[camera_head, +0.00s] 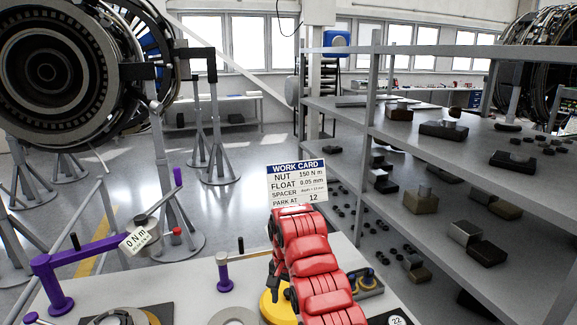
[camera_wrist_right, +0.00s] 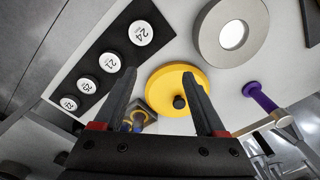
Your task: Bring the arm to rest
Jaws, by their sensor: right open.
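My right arm (camera_head: 318,265) is red and reaches over the white bench from the lower right in the head view. My right gripper (camera_head: 279,285) is dark and points down near a yellow disc (camera_head: 272,309), which the arm partly hides. In the right wrist view my right gripper (camera_wrist_right: 158,74) has its two fingers wide apart with nothing held. The yellow disc (camera_wrist_right: 165,82) with a black knob (camera_wrist_right: 179,102) shows beyond and between the fingers; whether they touch it I cannot tell. My left gripper is not in view.
A work card (camera_head: 297,183) stands behind the arm. A purple tool (camera_head: 75,258) and a purple-handled piece (camera_head: 224,272) stand on the bench. A grey ring (camera_wrist_right: 208,40) and a black strip (camera_wrist_right: 112,42) of numbered discs flank the yellow disc. Shelves (camera_head: 460,160) rise at right.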

